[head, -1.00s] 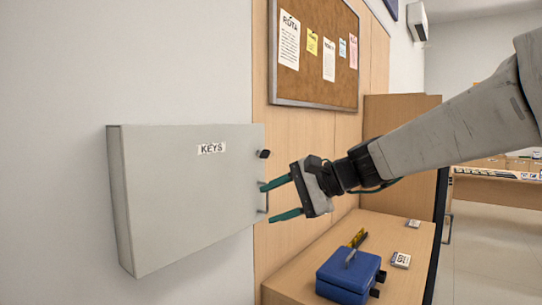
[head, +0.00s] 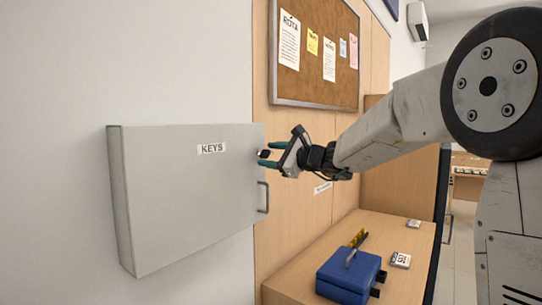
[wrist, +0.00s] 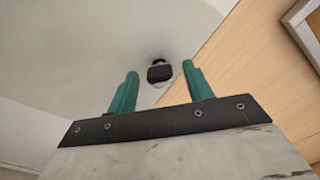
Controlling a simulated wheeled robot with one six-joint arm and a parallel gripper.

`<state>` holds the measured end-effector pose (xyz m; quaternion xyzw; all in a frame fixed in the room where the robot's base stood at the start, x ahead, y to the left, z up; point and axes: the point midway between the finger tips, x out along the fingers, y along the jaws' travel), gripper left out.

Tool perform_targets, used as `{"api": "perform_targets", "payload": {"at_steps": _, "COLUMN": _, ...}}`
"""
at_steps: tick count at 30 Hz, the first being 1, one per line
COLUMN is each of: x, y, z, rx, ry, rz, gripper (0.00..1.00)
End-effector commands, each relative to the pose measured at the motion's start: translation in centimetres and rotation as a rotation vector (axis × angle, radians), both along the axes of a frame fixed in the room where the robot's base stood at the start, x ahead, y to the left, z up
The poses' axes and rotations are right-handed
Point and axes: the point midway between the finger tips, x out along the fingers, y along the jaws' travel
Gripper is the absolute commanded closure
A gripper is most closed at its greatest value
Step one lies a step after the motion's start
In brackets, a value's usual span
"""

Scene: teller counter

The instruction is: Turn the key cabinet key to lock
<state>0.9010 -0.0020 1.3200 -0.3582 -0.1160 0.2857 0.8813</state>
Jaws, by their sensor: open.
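The grey key cabinet (head: 185,190), labelled KEYS, hangs on the wall at the left with its door closed flat. Its small black key (head: 264,153) sits near the door's upper right edge. In the wrist view the key (wrist: 160,73) lies between and a little beyond the green fingertips, its wide head across the view. My gripper (head: 268,154) is open in front of the key, one finger on each side, and does not appear to touch it. The cabinet's handle (head: 264,197) is below the key. How deep the fingers reach around the key is hard to tell.
A blue cash box (head: 348,275) and small labelled blocks (head: 401,260) stand on the wooden counter (head: 310,268) below. A cork notice board (head: 318,50) hangs above, behind the gripper. The space around the cabinet's front is clear.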

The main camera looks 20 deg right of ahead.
Motion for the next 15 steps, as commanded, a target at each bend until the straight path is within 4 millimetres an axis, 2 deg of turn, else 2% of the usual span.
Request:
{"api": "perform_targets", "payload": {"at_steps": 9, "x": 0.28, "y": 0.26, "z": 0.0, "rx": -0.001, "ry": -0.001, "rz": 0.0, "gripper": 0.49}}
{"api": "perform_targets", "payload": {"at_steps": 14, "x": 0.27, "y": 0.23, "z": 0.0, "rx": -0.001, "ry": -0.001, "rz": 0.0, "gripper": 0.94}}
{"api": "perform_targets", "payload": {"at_steps": 15, "x": 0.27, "y": 0.23, "z": 0.0, "rx": -0.001, "ry": -0.001, "rz": 0.0, "gripper": 0.94}}
